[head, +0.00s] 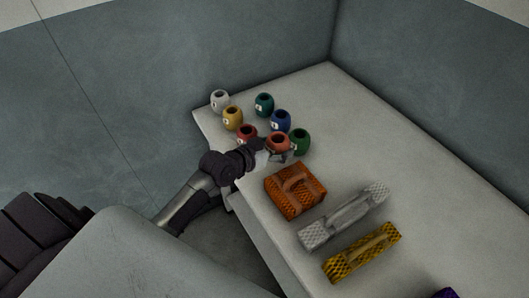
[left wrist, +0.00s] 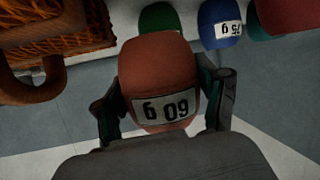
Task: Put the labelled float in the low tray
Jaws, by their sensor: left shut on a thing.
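An orange-red float (head: 278,143) with a dark hole in its top is held at the table's left edge. In the left wrist view the same float (left wrist: 158,75) shows a white label that reads upside down as "60 g". My left gripper (head: 281,151) is shut on it, with a finger on either side in the left wrist view (left wrist: 165,100). I cannot tell whether the float touches the table. My right gripper is not in view.
On the table (head: 345,110) stand white (head: 220,101), yellow (head: 232,118), dark red (head: 246,133), teal (head: 264,104), blue (head: 281,120) and green (head: 300,142) floats.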

